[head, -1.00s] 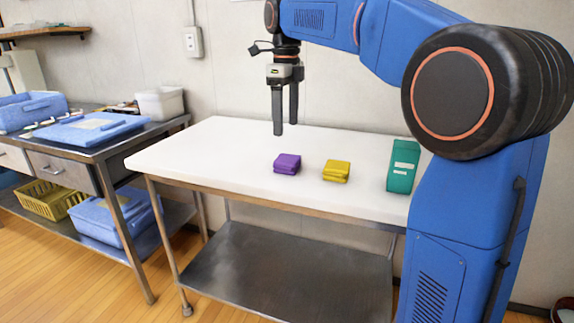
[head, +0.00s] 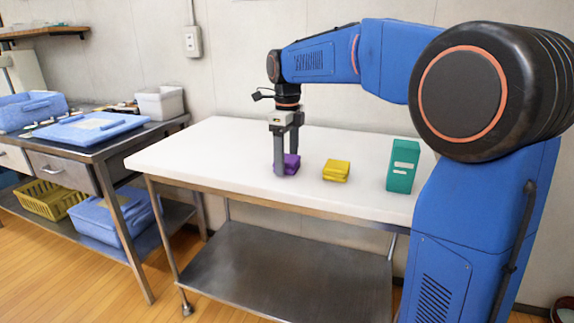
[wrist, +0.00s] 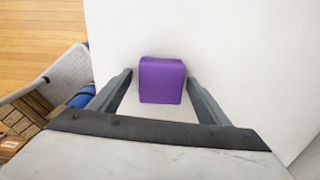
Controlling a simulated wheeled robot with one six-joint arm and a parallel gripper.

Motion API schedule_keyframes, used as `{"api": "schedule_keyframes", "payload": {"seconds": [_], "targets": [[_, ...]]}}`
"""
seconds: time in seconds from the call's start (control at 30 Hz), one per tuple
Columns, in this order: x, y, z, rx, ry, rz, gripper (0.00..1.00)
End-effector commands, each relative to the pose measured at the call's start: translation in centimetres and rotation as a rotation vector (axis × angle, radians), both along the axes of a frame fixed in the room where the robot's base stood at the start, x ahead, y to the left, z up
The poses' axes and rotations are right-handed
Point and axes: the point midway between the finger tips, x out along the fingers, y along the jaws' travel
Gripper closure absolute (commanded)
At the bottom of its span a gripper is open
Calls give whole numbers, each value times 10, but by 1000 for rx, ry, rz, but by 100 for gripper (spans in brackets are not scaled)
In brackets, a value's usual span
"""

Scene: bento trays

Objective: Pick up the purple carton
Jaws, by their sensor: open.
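The purple carton (head: 292,164) stands on the white table top (head: 215,150), left of a yellow carton. My gripper (head: 284,168) is lowered at it, with the fingers pointing down. A finger covers the carton's left part in the head view. In the wrist view the purple carton (wrist: 161,80) lies between the two fingers, near their tips. The gripper (wrist: 160,82) is open, with a gap on each side of the carton.
A yellow carton (head: 336,171) lies just right of the purple one. A taller green box (head: 403,166) stands near the right end of the table. The left part of the table top is clear. A side bench with blue bins (head: 92,128) stands at the left.

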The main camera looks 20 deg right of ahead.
Motion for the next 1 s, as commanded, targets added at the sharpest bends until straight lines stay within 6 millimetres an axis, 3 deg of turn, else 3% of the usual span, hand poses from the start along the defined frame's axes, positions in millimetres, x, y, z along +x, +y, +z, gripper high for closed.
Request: {"api": "schedule_keyframes", "payload": {"seconds": [0.27,0.47,0.77,1.0], "targets": [[0,0,-3,0,0,0,30],[0,0,-3,0,0,0,73],[0,0,-1,0,-1,0,74],[1,0,28,0,-4,0,74]]}}
